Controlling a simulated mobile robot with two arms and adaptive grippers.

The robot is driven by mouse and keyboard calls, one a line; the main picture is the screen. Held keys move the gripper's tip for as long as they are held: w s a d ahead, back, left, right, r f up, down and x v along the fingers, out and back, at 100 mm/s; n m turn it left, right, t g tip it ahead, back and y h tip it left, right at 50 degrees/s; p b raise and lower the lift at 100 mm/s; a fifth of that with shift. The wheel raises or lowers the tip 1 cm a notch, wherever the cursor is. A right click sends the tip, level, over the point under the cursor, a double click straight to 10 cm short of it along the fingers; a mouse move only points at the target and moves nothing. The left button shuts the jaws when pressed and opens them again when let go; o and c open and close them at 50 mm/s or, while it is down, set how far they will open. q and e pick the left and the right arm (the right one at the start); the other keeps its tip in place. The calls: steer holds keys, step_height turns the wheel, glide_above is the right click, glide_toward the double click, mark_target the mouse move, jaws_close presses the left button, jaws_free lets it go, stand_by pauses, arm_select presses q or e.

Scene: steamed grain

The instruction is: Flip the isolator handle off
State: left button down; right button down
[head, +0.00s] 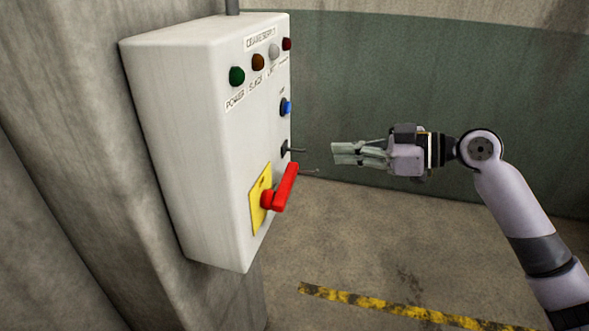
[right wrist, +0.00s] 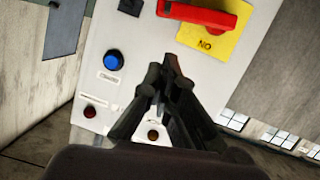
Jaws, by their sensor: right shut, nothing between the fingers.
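The red isolator handle (head: 285,188) sits on a yellow plate (head: 257,202) low on the front of a white control box (head: 170,120). In the head view it stands tilted, its upper end leaning right. In the right wrist view the red handle (right wrist: 195,14) lies across the yellow plate (right wrist: 222,42) at the top, with the letters NO readable upside down. My right gripper (head: 336,153) is shut and empty, to the right of the box and above the handle's height, apart from it. The right gripper fingers (right wrist: 160,80) show closed in the wrist view. My left gripper is out of view.
The box carries green (head: 237,76), orange, white and red lamps along its top and a blue button (head: 286,107) at its right. A small black switch (head: 284,149) sits above the handle. A concrete pillar stands at left. The floor with a yellow-black stripe (head: 380,305) is clear.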

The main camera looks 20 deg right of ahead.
mark_target(296, 165)
steer(key=shift+n+g+y, duration=0.4)
steer(key=shift+n, duration=0.2)
steer(key=p+x, duration=0.2)
steer(key=x, duration=0.1)
steer(key=s+p+x, duration=0.1)
steer(key=p+x, duration=0.1)
steer(key=x, duration=0.1)
steer(key=a+p+x, duration=0.1)
steer(key=p+x, duration=0.1)
steer(key=x, duration=0.2)
steer(key=shift+s+a+f, duration=0.1)
steer(key=shift+s+f, duration=0.2)
steer(key=shift+f, duration=0.65)
steer(key=shift+w, duration=0.1)
